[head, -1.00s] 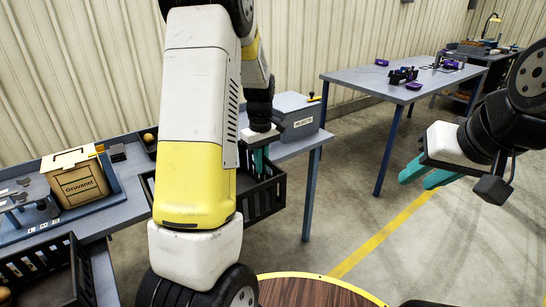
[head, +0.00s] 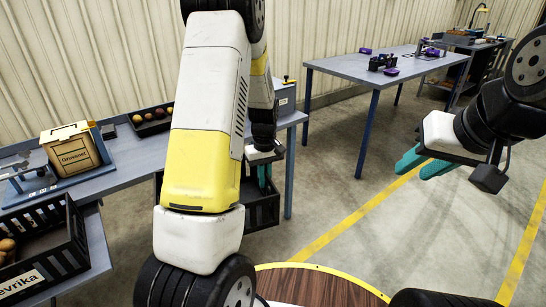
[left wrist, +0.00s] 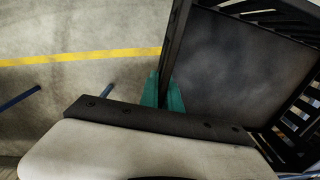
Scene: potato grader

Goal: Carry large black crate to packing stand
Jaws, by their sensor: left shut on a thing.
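My left gripper (head: 264,176) is shut on the wall of a black slatted crate (head: 262,212). My left arm hides much of the crate in the head view. In the left wrist view the teal fingers (left wrist: 165,92) grip its rim, and the visible part of its dark floor (left wrist: 240,70) is bare. The crate hangs in front of the grey bench, over the concrete floor. My right gripper (head: 425,164) is empty, its teal fingers apart, in the air at the right. I cannot tell which surface is the packing stand.
Another black crate (head: 40,246) with potatoes is at lower left. A grey table (head: 345,67) stands at the back. Floor with yellow lines (head: 365,210) is open at right.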

